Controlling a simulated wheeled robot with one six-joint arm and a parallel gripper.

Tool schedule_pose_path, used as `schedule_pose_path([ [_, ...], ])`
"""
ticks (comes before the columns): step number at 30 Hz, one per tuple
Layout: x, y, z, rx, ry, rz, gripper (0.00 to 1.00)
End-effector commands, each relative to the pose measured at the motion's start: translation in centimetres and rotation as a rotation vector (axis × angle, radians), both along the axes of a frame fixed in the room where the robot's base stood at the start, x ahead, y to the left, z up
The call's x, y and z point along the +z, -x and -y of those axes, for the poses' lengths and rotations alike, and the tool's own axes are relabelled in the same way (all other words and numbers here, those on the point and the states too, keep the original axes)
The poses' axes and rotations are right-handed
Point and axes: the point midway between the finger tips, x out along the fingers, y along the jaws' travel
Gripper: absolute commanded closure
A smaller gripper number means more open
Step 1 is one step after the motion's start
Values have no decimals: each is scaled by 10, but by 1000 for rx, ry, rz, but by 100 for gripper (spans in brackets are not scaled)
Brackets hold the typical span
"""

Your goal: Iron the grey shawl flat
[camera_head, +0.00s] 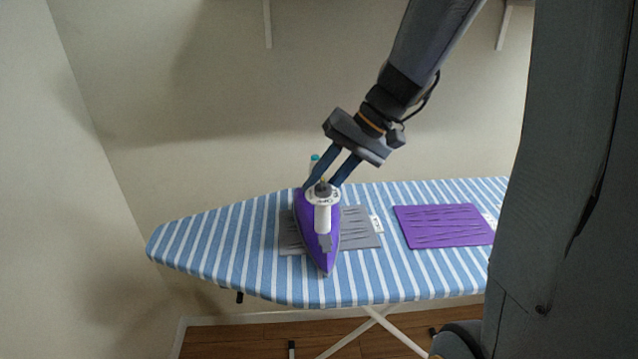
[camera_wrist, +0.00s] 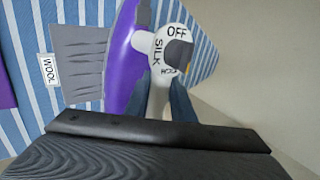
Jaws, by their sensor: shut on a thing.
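The grey shawl (camera_head: 360,239) lies on the striped ironing board with dark wrinkle lines across it. A white tag at its right edge reads WOOL in the wrist view (camera_wrist: 48,70). The purple iron (camera_head: 328,256) is over the shawl's left part, its tip toward the board's near edge; I cannot tell whether its sole touches the cloth. Its white dial (camera_wrist: 172,48) shows OFF and SILK, with another word partly hidden. My gripper (camera_head: 322,184) is shut on the iron, its blue fingers either side of the white part by the dial. The iron hides part of the shawl.
The blue-and-white ironing board (camera_head: 215,250) is bare at its left end. A purple cloth (camera_head: 440,226) with wrinkle lines and a tag lies to the right. A teal-capped thing (camera_head: 314,158) shows behind the iron. A wall stands behind the board.

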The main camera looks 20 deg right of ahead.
Motion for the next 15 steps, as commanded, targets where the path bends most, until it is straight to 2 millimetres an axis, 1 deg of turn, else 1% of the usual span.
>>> schedule_pose_path([
  [5,-1,1,3,0,1,-2,99],
  [15,0,4,18,0,2,-2,99],
])
